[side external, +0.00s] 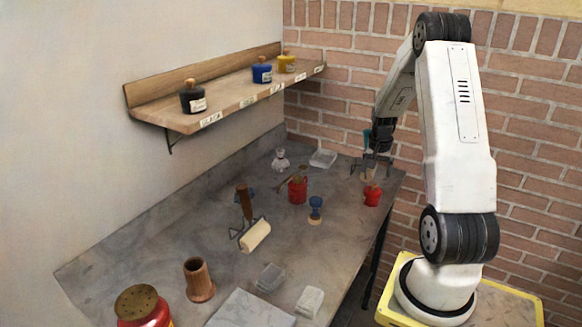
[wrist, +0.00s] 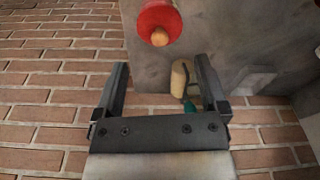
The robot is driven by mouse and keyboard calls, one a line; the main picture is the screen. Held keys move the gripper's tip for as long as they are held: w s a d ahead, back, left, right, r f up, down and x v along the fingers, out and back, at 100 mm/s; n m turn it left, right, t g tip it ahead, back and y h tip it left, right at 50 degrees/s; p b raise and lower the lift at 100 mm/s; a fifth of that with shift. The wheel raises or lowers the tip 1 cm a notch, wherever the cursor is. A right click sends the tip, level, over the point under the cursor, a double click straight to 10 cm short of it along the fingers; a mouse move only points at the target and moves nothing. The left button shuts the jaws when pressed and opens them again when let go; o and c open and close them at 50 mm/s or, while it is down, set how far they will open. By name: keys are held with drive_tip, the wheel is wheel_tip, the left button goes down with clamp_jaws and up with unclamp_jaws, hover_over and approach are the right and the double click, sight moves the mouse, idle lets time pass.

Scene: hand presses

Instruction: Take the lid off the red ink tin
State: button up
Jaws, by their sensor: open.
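The red ink tin (side external: 372,197) stands on the grey table near its right edge, with a lid topped by a wooden knob (side external: 374,184). In the wrist view the tin (wrist: 167,20) shows at the top, its round knob (wrist: 159,37) toward me. The lid appears to be on the tin. My gripper (side external: 373,162) is open and empty, behind and above the tin in the side view. In the wrist view the tin lies beyond the tips of my gripper (wrist: 160,68), not between the fingers.
A pale roller (wrist: 179,78) with a teal handle is close to my gripper. A red pot with tools (side external: 297,191), a blue-topped object (side external: 316,210) and a clear tray (side external: 323,158) stand nearby. Black, blue and yellow tins sit on the wall shelf (side external: 225,97).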

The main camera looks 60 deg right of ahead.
sight(374, 185)
drive_tip(key=shift+d+f, duration=0.1)
drive_tip(key=shift+f, duration=0.5)
drive_tip(key=shift+f, duration=0.1)
drive_tip(key=shift+d+f, duration=0.25)
drive_tip(key=shift+f, duration=1)
drive_tip(key=shift+d+f, duration=0.2)
drive_tip(key=shift+f, duration=1.05)
drive_tip(key=shift+w, duration=0.1)
drive_tip(key=shift+a, duration=0.1)
clamp_jaws()
